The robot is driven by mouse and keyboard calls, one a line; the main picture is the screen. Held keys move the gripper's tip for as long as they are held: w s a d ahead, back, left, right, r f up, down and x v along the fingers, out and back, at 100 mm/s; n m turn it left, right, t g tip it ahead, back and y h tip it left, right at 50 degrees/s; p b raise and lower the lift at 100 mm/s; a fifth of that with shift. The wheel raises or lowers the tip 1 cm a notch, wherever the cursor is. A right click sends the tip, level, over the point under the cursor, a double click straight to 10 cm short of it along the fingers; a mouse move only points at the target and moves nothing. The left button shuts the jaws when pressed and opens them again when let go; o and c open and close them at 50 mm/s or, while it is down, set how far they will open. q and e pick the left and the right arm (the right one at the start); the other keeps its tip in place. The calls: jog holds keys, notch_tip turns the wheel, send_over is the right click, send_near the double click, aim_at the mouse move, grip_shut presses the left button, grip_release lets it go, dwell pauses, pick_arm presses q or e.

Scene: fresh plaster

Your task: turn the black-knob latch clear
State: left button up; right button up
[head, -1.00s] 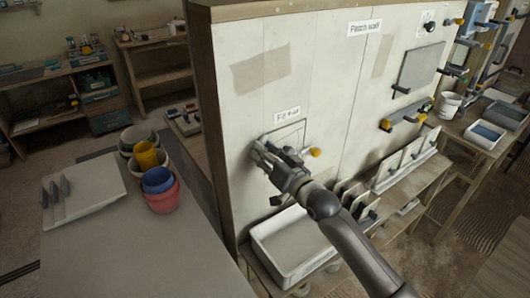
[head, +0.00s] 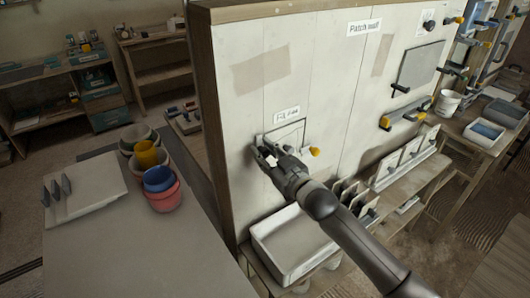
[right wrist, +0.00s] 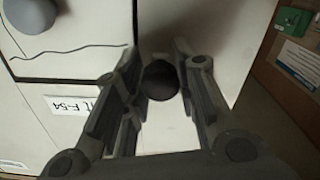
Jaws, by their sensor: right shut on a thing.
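The black knob (right wrist: 160,80) of the latch sits between the two fingers of my right gripper in the right wrist view, and the fingers are shut on it. The small hatch panel (head: 291,134) is in the pale wall, with a dark gap along its edge. My right gripper (head: 263,153) is at the hatch's left side in the head view, where its fingers hide the knob. A yellow knob (head: 315,152) is at the hatch's right edge. The label (head: 286,114) is above the hatch; it also shows in the right wrist view (right wrist: 73,105). My left gripper is not in view.
A white tray (head: 268,238) stands on a low shelf under the hatch. A table (head: 110,245) at left holds stacked buckets (head: 163,197) and a white board. Handles and tools (head: 400,119) stick out of the wall at right.

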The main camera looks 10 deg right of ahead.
dwell(0.4)
jog(key=o, duration=1)
jog(key=shift+o, duration=0.2)
jog(key=v, duration=1.2)
jog(key=shift+f, duration=0.1)
